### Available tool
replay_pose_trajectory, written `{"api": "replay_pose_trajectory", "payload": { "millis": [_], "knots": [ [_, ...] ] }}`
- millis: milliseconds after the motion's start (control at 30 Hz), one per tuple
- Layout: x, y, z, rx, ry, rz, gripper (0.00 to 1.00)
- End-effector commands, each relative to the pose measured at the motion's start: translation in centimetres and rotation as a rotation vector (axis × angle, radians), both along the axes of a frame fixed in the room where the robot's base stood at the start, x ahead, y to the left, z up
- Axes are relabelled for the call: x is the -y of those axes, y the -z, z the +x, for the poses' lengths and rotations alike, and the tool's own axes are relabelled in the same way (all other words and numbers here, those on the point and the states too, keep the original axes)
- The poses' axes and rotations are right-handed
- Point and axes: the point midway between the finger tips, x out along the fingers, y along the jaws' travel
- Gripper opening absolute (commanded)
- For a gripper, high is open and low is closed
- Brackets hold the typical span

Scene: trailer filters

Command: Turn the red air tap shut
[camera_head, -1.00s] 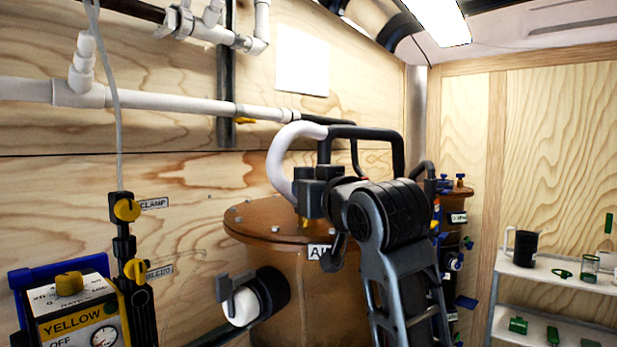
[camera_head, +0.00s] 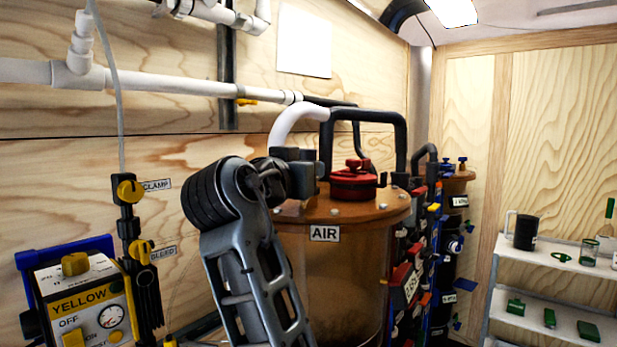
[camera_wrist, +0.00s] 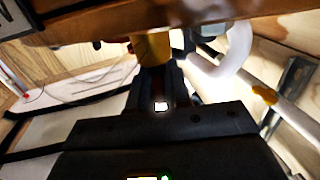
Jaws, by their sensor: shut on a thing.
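The red tap (camera_head: 355,182) stands on the brown lid of the tank (camera_head: 345,265) labelled AIR, with its red handle on top. My gripper (camera_wrist: 160,72) is above the lid, to the left of the red tap in the head view and apart from it there. In the wrist view it is shut on a yellow piece (camera_wrist: 153,47) beside the brown lid edge. In the head view my gripper and wrist hide this yellow piece.
A black pipe loop (camera_head: 365,118) rises behind the red tap and joins a white hose (camera_head: 292,123). A crowded rack with red and yellow parts (camera_head: 408,280) stands right of the tank. A yellow control box (camera_head: 85,310) is at left, shelves (camera_head: 555,265) at right.

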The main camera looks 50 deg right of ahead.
Motion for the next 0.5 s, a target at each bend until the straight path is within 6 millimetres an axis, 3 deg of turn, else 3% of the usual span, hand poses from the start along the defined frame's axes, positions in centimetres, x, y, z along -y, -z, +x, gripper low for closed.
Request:
{"api": "replay_pose_trajectory", "payload": {
  "millis": [500],
  "knots": [
    [-0.01, -0.07, 0.14, 0.0, 0.143, -0.001, 0.0]
  ]
}}
